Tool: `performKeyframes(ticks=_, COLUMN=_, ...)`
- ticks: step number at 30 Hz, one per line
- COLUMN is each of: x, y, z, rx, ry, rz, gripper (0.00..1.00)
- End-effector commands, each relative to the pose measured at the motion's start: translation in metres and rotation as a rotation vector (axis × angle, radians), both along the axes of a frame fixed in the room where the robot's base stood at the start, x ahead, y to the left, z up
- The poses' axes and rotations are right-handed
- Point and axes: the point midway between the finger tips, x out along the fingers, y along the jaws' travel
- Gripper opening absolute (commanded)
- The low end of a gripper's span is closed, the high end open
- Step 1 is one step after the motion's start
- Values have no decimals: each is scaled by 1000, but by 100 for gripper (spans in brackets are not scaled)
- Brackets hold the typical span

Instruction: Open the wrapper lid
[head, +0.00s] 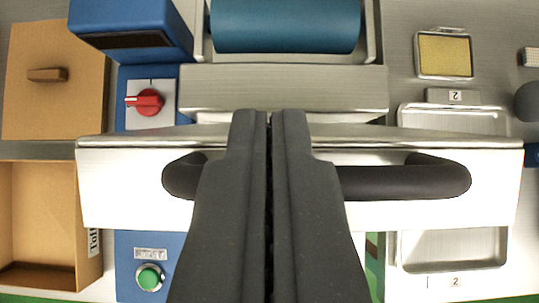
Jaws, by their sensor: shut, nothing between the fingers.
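The wrapper lid (120,186) is a wide silver panel across the middle of the head view, with a long black bar handle (410,182) along it. My gripper (269,118) is shut and empty. Its dark fingers point up the picture, in front of the lid, and hide the middle of the handle and panel. The fingertips reach past the lid's upper edge in the picture. I cannot tell whether the fingers touch the lid, nor how far the lid is tilted.
Behind the lid are a metal housing and a blue roll (285,25). At left are a red knob (149,102), a green button (149,277), a brown lid with a grip (60,105) and an open brown box (40,215). At right, metal trays (450,250) and a yellow pad (445,55).

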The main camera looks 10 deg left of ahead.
Motion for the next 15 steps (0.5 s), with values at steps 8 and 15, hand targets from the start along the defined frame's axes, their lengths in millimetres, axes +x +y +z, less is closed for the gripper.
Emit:
performKeyframes(ticks=8, x=-17, y=-5, z=-6, rx=16, ry=-57, rz=0, gripper=0)
performKeyframes(ticks=15, x=-17, y=-5, z=-5, rx=17, ry=-59, rz=0, gripper=0)
